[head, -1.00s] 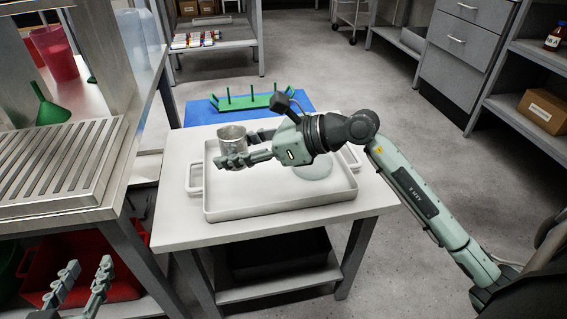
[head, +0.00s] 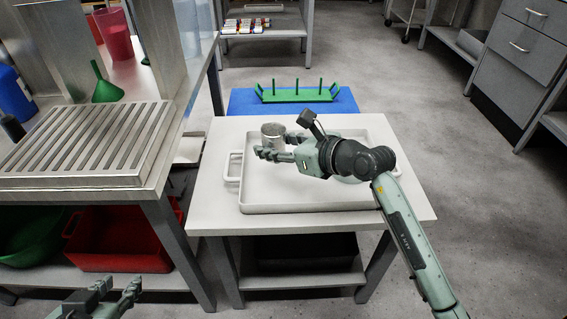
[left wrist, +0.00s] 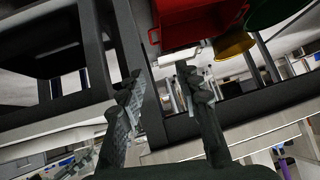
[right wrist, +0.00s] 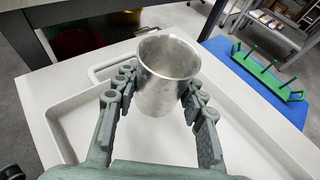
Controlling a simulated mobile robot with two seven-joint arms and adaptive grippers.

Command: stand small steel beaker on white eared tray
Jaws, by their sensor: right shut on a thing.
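The small steel beaker (head: 272,136) is upright between the fingers of my right gripper (head: 278,149), which is shut on it. The beaker also shows in the right wrist view (right wrist: 168,75), with a finger on each side of it. The white eared tray (head: 262,208) lies on the small white table, and the beaker is over its back left part. Whether the beaker's base touches the tray floor is hard to tell; it looks held above it. My left gripper (head: 108,298) is open and empty, low at the lower left; its spread fingers show in the left wrist view (left wrist: 160,105).
A round pale item on the tray's right is mostly hidden behind my right arm. A green peg rack (head: 298,94) stands on a blue mat (head: 243,103) behind the tray. A steel bench with a slatted grate (head: 85,145) stands left. A red bin (head: 120,250) is underneath.

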